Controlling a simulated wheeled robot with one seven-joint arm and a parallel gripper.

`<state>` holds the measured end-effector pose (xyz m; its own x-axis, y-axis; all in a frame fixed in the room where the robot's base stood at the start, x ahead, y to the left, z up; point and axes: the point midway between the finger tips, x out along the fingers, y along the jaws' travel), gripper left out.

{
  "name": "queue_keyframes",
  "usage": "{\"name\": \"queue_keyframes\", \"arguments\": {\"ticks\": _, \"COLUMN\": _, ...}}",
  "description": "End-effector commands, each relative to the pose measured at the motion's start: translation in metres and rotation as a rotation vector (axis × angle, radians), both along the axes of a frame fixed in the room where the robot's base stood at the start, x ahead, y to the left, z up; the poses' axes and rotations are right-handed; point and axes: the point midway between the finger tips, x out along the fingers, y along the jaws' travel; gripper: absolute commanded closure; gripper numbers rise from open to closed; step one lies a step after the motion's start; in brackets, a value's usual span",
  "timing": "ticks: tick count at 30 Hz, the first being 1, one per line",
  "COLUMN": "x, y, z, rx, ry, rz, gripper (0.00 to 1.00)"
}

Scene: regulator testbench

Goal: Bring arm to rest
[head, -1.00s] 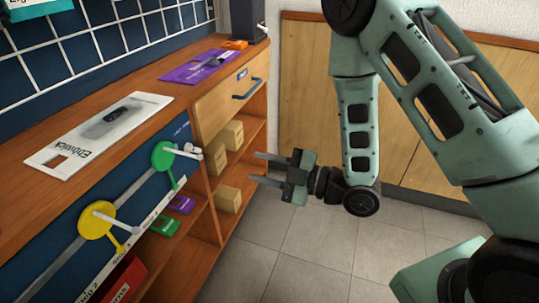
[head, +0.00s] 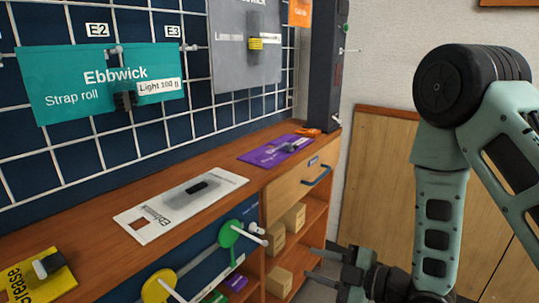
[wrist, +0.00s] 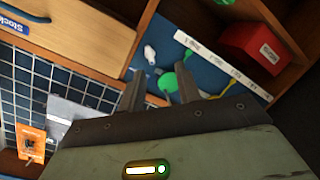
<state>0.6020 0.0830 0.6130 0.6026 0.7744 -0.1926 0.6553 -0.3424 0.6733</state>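My gripper (head: 329,263) is low in the head view, in front of the bench's open shelves and apart from them. Its two fingers point left toward the shelf side. In the wrist view the fingers (wrist: 157,90) stand apart with nothing between them, so it is open and empty. My arm hangs folded at the right of the head view, clear of the bench.
The bench top (head: 85,250) holds a white card (head: 165,218), a purple card (head: 270,152) and a yellow card (head: 40,275). Green (head: 229,234) and yellow (head: 157,287) paddles with white pegs stick out from the front. A drawer (head: 290,190) is shut. A red box (wrist: 255,48) sits on a shelf.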

Motion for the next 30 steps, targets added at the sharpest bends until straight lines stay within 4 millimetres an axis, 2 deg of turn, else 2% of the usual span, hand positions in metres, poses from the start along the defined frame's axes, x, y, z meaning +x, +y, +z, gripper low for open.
{"name": "queue_keyframes", "arguments": {"ticks": 3, "x": 0.006, "y": 0.013, "z": 0.004, "rx": -0.094, "ry": 0.132, "rz": -0.035, "gripper": 0.66}}
{"name": "queue_keyframes", "arguments": {"ticks": 7, "x": 0.003, "y": 0.017, "z": 0.006, "rx": -0.188, "ry": 0.304, "rz": -0.113, "gripper": 0.66}}
{"name": "queue_keyframes", "arguments": {"ticks": 11, "x": -0.010, "y": 0.016, "z": 0.014, "rx": -0.263, "ry": 0.483, "rz": -0.213, "gripper": 0.66}}
{"name": "queue_keyframes", "arguments": {"ticks": 14, "x": -0.028, "y": 0.013, "z": 0.022, "rx": -0.312, "ry": 0.625, "rz": -0.302, "gripper": 0.66}}
{"name": "queue_keyframes", "arguments": {"ticks": 17, "x": -0.053, "y": 0.008, "z": 0.034, "rx": -0.354, "ry": 0.768, "rz": -0.399, "gripper": 0.66}}
{"name": "queue_keyframes", "arguments": {"ticks": 21, "x": -0.098, "y": 0.000, "z": 0.051, "rx": -0.405, "ry": 0.962, "rz": -0.531, "gripper": 0.66}}
{"name": "queue_keyframes", "arguments": {"ticks": 30, "x": -0.186, "y": -0.015, "z": 0.085, "rx": -0.495, "ry": 1.249, "rz": -0.737, "gripper": 0.66}}
